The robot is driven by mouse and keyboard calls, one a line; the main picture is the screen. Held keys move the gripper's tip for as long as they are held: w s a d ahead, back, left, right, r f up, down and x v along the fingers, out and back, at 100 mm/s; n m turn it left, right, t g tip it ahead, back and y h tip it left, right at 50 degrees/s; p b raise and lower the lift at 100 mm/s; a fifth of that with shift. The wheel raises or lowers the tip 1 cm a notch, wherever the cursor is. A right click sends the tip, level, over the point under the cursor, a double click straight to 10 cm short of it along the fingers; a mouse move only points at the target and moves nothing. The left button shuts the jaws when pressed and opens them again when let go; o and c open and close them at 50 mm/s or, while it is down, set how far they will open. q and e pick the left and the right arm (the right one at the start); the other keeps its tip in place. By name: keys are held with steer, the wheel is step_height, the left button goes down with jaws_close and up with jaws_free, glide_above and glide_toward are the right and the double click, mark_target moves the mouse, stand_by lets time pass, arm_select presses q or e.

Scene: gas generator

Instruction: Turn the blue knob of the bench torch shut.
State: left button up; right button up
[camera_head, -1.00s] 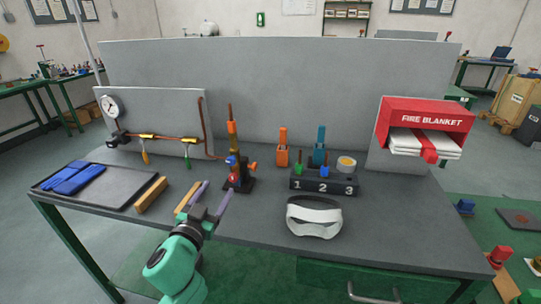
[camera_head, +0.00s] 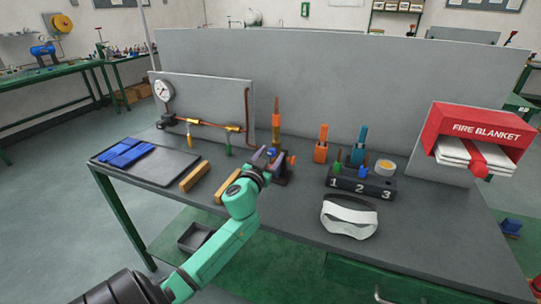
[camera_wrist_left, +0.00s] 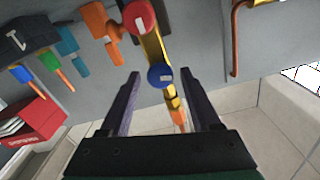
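The bench torch (camera_head: 276,117) stands upright on the table, with a copper and brass tube and an orange part at its side. Its blue knob (camera_head: 271,153) shows between the fingers of my left gripper (camera_head: 263,157) in the head view. In the left wrist view the blue knob (camera_wrist_left: 160,76) lies between the two spread fingertips of the left gripper (camera_wrist_left: 163,82), with gaps on both sides. A red knob (camera_wrist_left: 138,16) sits beyond it on the torch. The gripper hides the torch's lower part in the head view. My right gripper is not in view.
A black numbered block (camera_head: 350,187), an orange tool (camera_head: 321,150) and white goggles (camera_head: 349,217) are right of the torch. Wooden blocks (camera_head: 194,176) and a dark tray (camera_head: 165,172) are at left. A gauge panel (camera_head: 205,95) and grey partition (camera_head: 380,80) stand behind.

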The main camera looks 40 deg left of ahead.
arm_select(q)
jaws_close()
steer(key=shift+m, duration=0.3)
steer(key=m, duration=0.2)
steer(key=shift+f+m, duration=0.1)
steer(key=shift+m, duration=0.2)
steer(key=m, duration=0.4)
steer(key=shift+m, duration=0.3)
steer(key=m, duration=0.4)
steer(key=shift+d+f+m, duration=0.1)
steer(key=shift+m, duration=0.2)
steer(key=shift+f+m, duration=0.15)
steer(key=shift+m, duration=1.35)
